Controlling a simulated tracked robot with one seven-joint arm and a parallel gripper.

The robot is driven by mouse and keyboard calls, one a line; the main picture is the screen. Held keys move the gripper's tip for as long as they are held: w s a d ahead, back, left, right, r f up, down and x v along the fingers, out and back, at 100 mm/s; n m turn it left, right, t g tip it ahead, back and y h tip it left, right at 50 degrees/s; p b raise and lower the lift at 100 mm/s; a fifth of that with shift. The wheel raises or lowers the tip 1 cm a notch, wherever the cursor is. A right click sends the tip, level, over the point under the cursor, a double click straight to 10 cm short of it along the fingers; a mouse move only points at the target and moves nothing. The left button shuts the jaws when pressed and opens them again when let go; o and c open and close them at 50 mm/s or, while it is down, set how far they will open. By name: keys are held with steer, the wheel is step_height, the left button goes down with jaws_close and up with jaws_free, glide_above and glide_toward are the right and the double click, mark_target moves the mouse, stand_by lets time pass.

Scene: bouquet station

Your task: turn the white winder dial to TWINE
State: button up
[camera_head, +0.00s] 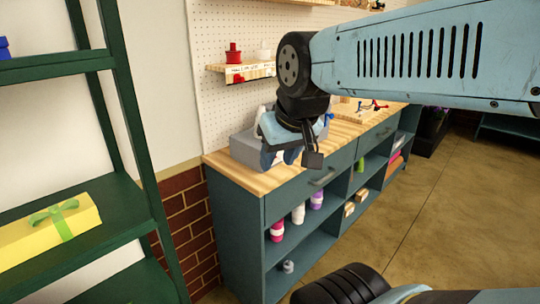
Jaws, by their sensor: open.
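My gripper (285,156) hangs from the blue arm over the near end of the wooden-topped workbench (238,171). Its jaws are apart and I see nothing held between them. It is in front of a grey box-like unit (243,150) on the bench and hides much of it. A small white piece (260,114) shows just above the gripper; I cannot tell what it is. A small white item (264,52) stands on the wall shelf beside a red one (233,54). I cannot tell which of these is the white dial, and no TWINE mark is readable.
The wall shelf (215,68) is on a white pegboard (225,25). Bench cubbies hold several spools, including a purple one (317,199). A green shelf rack (140,210) with a yellow gift box (40,238) stands at left. The floor (440,195) at right is clear.

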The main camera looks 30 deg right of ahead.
steer(key=shift+w, duration=0.1)
steer(key=shift+o, duration=1.3)
steer(key=shift+w, duration=0.1)
steer(key=w+d+f+m+g+y, duration=0.25)
steer(key=w+f+m+y, duration=0.65)
steer(key=w+f+m, duration=0.45)
steer(key=w+d+f+m+t+h, duration=0.1)
steer(key=w+d+f+m+t, duration=0.2)
steer(key=d+m+t, duration=0.35)
steer(key=w+d+f+m+t+h, duration=0.1)
steer(key=w+d+f+m+t, duration=0.2)
steer(key=d, duration=0.6)
steer(key=w+d+f+m+t+h, duration=0.1)
steer(key=w+d+f+m+t, duration=0.2)
steer(key=d+m, duration=0.4)
steer(key=shift+n+t, duration=0.5)
steer(key=shift+t, duration=0.2)
steer(key=x, duration=1.2)
steer(key=shift+d, duration=0.1)
